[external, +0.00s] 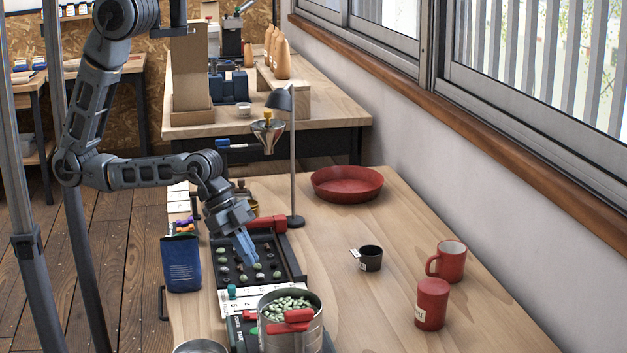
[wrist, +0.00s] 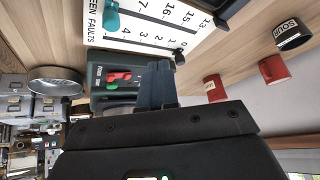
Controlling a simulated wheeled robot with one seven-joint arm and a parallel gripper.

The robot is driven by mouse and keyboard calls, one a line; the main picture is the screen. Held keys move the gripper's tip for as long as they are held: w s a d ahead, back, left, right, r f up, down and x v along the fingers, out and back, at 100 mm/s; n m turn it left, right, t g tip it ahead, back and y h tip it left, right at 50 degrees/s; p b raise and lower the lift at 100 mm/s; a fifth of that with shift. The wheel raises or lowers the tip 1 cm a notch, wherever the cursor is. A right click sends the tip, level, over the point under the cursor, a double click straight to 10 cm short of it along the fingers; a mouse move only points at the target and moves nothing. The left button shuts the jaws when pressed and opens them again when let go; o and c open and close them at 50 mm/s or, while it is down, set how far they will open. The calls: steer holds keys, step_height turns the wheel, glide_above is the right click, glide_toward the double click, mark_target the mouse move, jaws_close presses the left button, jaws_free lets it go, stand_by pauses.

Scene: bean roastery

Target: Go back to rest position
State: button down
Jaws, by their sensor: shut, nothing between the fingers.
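My gripper (external: 248,254), with blue-grey fingers, is shut and empty. In the external view it points down over the black tray (external: 290,262), which holds several pale green beans in its cells; I cannot tell whether the fingertips touch it. My arm reaches in from the upper left, bent at the elbow. In the wrist view the closed fingers (wrist: 158,84) show in front of a dark green device (wrist: 105,72) with red parts on it.
A metal pot of green beans (external: 290,330) stands in front of a numbered white card (external: 238,303). A blue bag (external: 181,264) is left of the tray. A lamp (external: 293,170), red bowl (external: 347,184), black cup (external: 371,259), red mug (external: 450,262) and red canister (external: 432,305) stand right.

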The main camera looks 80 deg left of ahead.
steer(key=s+a+r+n+t+y, duration=0.1)
steer(key=s+a+r+n+t, duration=0.2)
steer(key=a, duration=0.3)
steer(key=s+a+r+n+t+y, duration=0.1)
steer(key=s+a+r+n+t, duration=0.1)
steer(key=a+n+t, duration=0.3)
steer(key=s+a+r+n+t+y, duration=0.2)
steer(key=s+a+r, duration=0.4)
steer(key=r, duration=0.5)
steer(key=shift+s+a+n+y+b, duration=0.2)
steer(key=shift+a+n+y+b, duration=0.1)
steer(key=shift+n+y, duration=0.1)
stand_by(1.5)
